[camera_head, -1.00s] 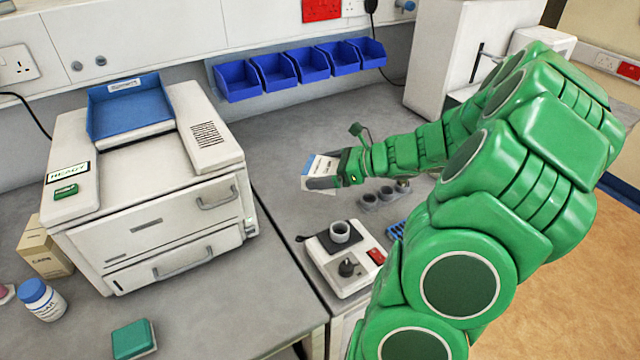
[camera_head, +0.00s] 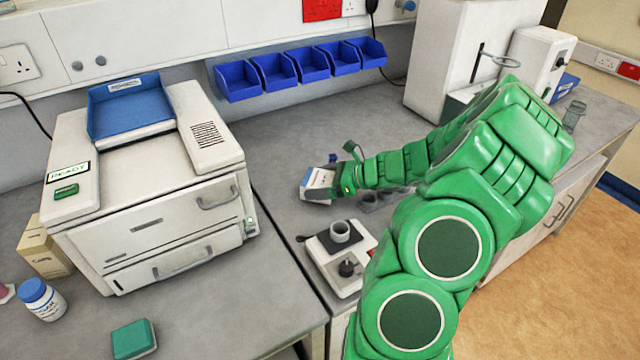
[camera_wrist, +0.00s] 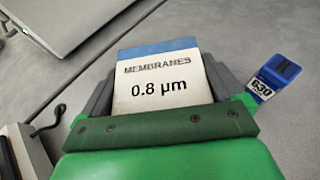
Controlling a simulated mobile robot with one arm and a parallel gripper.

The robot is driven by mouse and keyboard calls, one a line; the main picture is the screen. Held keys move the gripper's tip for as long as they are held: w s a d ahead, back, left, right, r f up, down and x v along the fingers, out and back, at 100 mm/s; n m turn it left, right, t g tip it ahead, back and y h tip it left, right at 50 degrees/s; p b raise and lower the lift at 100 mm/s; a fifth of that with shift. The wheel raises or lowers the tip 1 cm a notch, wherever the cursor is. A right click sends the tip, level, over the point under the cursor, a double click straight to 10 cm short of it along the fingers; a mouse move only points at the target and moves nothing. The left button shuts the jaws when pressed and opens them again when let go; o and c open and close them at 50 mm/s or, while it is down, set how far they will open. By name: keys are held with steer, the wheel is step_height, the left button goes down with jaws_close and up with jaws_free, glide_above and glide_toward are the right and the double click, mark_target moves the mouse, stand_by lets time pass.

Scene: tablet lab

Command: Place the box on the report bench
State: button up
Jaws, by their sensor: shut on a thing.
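The box (camera_head: 318,180) is small and white with a blue band. In the wrist view the box (camera_wrist: 163,82) reads "MEMBRANES 0.8 µm". My gripper (camera_head: 330,187) is shut on it, with a dark finger on each side in the wrist view (camera_wrist: 160,95). In the head view the box is above or at the grey bench (camera_head: 290,135), behind the small white device; I cannot tell whether it touches the surface. No label marks a bench as the report bench. A white printer (camera_head: 150,190) with a "READY" label stands on the left bench.
A white device with a grey cup (camera_head: 340,231) stands just in front of the box. A blue item marked 630 (camera_wrist: 272,75) lies right of my gripper. Blue wall bins (camera_head: 275,72) hang behind. A green-topped block (camera_head: 133,339), a bottle (camera_head: 42,299) and a carton (camera_head: 44,247) sit at left.

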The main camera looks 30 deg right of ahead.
steer(key=shift+f, duration=0.3)
steer(key=o, duration=0.7)
steer(key=shift+f, duration=0.1)
